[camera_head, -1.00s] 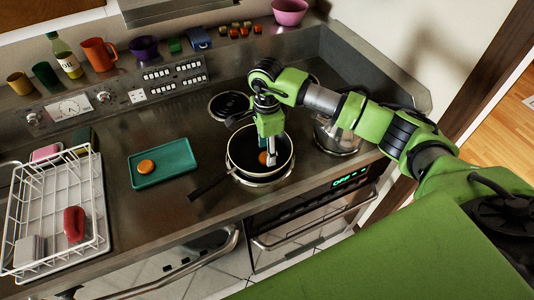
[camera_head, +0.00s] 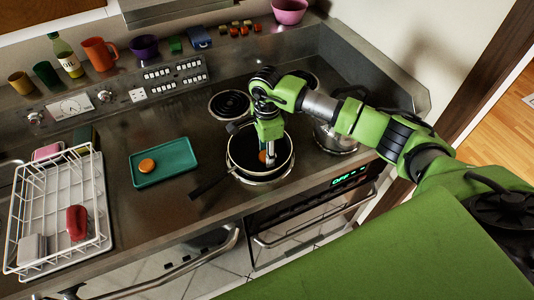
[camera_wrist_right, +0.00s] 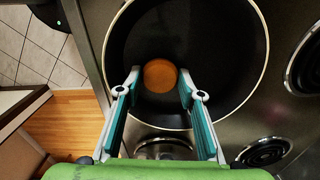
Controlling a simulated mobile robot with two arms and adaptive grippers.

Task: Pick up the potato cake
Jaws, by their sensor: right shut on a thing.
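A round orange-brown potato cake (camera_wrist_right: 160,76) lies in the dark frying pan (camera_wrist_right: 225,85) and sits between my right gripper's fingertips in the wrist view. In the head view the cake (camera_head: 263,157) is partly hidden by the gripper. My right gripper (camera_head: 267,155) reaches down into the pan (camera_head: 240,147) and is shut on the cake; it also shows in the wrist view (camera_wrist_right: 160,84). A second potato cake (camera_head: 147,166) lies on the teal tray (camera_head: 178,175) left of the pan. My left gripper is not in view.
A metal pot (camera_head: 335,137) stands right of the pan. A bare coil burner (camera_head: 230,104) is behind it. A white dish rack (camera_head: 30,215) is at the left. Mugs, a bottle and bowls line the back ledge. Counter between tray and pan is clear.

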